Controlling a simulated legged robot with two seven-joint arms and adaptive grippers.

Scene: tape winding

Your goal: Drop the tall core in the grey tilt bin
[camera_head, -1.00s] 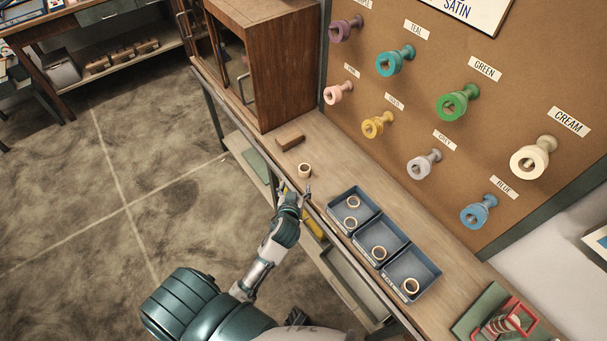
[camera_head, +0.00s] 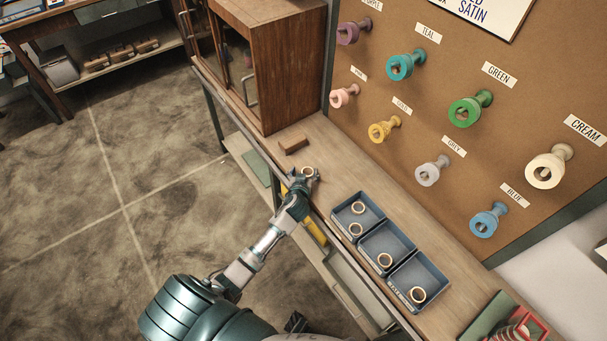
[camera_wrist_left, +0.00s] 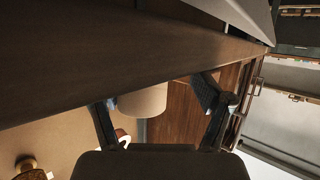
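The tall core (camera_head: 308,171) is a short pale cream ring-ended tube standing on the workbench (camera_head: 345,180) near its front edge. In the left wrist view the core (camera_wrist_left: 143,102) shows between the fingers, nearer the left one in the picture. My left gripper (camera_head: 305,176) is open at the core, with its fingers (camera_wrist_left: 160,112) spread wider than the core. Whether a finger touches it I cannot tell. A grey bin-like front (camera_head: 345,283) shows below the bench's front edge, partly hidden; I cannot tell for sure that it is the tilt bin.
A wooden block (camera_head: 293,144) lies behind the core, near the wooden cabinet (camera_head: 270,75). Blue-grey trays (camera_head: 386,248) with cream rings stand to the right. Coloured spools hang on the pegboard (camera_head: 400,165). A yellow object (camera_head: 316,230) is below the bench edge.

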